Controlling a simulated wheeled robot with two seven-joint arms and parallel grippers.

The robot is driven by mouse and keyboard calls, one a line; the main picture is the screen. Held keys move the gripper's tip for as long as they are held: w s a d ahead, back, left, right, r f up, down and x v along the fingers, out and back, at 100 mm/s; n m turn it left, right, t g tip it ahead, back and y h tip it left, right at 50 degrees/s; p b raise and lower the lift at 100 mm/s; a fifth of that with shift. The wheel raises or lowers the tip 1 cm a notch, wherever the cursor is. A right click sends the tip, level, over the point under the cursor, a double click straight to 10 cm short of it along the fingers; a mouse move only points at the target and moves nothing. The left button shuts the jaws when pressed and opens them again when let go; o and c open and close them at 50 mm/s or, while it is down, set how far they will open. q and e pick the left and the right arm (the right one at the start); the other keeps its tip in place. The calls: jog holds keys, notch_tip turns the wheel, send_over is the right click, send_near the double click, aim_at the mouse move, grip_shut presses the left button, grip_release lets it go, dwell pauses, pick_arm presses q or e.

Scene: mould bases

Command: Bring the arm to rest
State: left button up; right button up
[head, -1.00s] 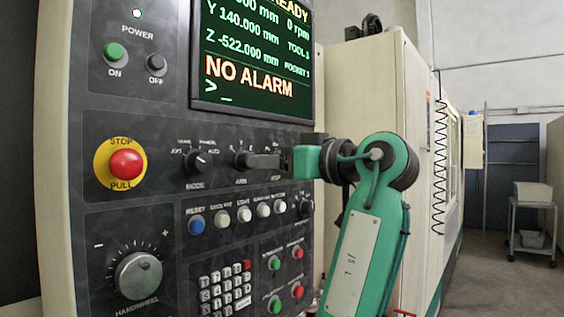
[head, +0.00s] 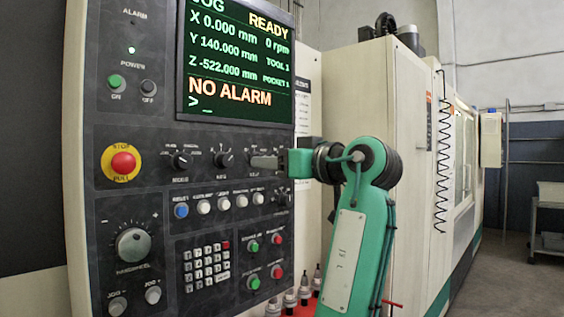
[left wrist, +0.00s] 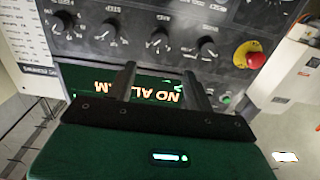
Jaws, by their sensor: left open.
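My left gripper (head: 265,163) shows in the head view in front of the machine's control panel (head: 133,205), at the right end of the row of rotary knobs. It hides most of the rightmost knob there. In the left wrist view, its two fingers (left wrist: 158,88) stand apart with nothing between them. The panel appears upside down there, with the screen's "NO ALARM" text (left wrist: 138,91) between and around the fingers. I cannot tell the exact gap to the panel. My green left arm (head: 355,245) rises from below. My right gripper is not in view.
The panel has a screen (head: 236,62), a red stop button (head: 123,163), a handwheel (head: 133,245) and a keypad (head: 206,264). Several tool holders (head: 290,298) stand low behind the panel's edge. A coiled cable (head: 441,150) hangs on the machine. Floor at the far right is open beside a cart (head: 547,220).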

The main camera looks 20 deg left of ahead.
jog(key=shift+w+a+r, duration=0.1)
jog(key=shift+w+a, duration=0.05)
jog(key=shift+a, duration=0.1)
